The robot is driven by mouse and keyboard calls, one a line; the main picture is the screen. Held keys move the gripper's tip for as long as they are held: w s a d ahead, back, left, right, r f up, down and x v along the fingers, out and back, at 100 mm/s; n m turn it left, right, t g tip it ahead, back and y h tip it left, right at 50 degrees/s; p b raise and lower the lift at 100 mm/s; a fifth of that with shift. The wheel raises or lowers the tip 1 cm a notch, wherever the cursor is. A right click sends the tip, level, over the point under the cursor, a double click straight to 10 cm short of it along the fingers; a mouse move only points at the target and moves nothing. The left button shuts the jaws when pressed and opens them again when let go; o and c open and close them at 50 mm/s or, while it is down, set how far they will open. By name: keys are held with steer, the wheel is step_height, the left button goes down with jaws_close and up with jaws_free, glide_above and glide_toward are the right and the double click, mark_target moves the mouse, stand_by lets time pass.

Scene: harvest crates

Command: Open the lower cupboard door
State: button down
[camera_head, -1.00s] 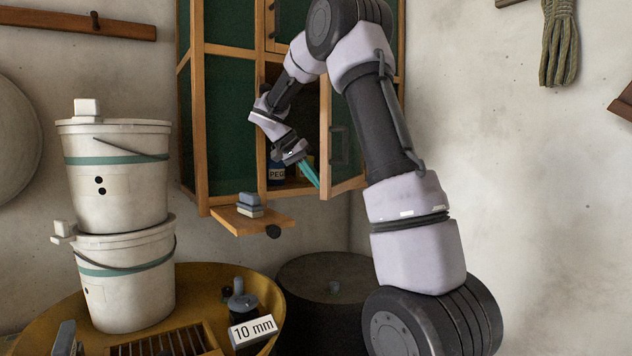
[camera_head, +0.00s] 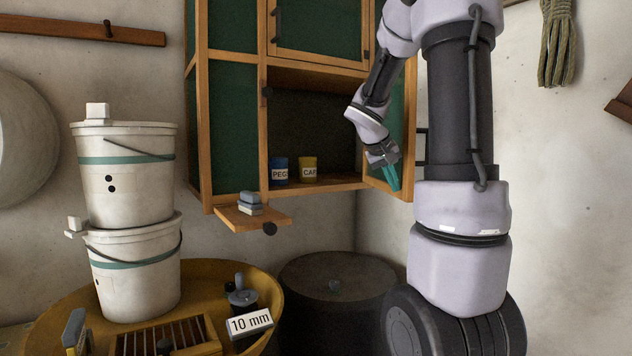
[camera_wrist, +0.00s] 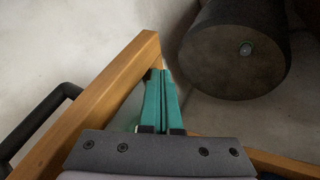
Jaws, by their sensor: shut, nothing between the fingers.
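The lower cupboard door (camera_head: 408,130) has a wooden frame and a green panel. It stands wide open, swung out to the right of the cupboard (camera_head: 233,198). My gripper (camera_head: 394,184) is at the inner side of the door, close to its lower free edge, with its teal fingers shut and empty. In the wrist view the fingers (camera_wrist: 161,100) lie beside the wooden door frame (camera_wrist: 105,95); I cannot tell whether they touch it. The dark door handle (camera_wrist: 38,120) is on the far side of the frame. My arm hides part of the door.
Inside the cupboard stand a blue tin (camera_head: 279,172) and a yellow tin (camera_head: 309,170). The upper door (camera_head: 320,28) is closed. A small pull-out board (camera_head: 245,217) holds blocks. Below are a dark drum (camera_head: 335,300), a yellow tub (camera_head: 262,285) and stacked white buckets (camera_head: 130,240).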

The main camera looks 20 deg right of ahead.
steer(key=s+d, duration=0.2)
steer(key=d, duration=0.8)
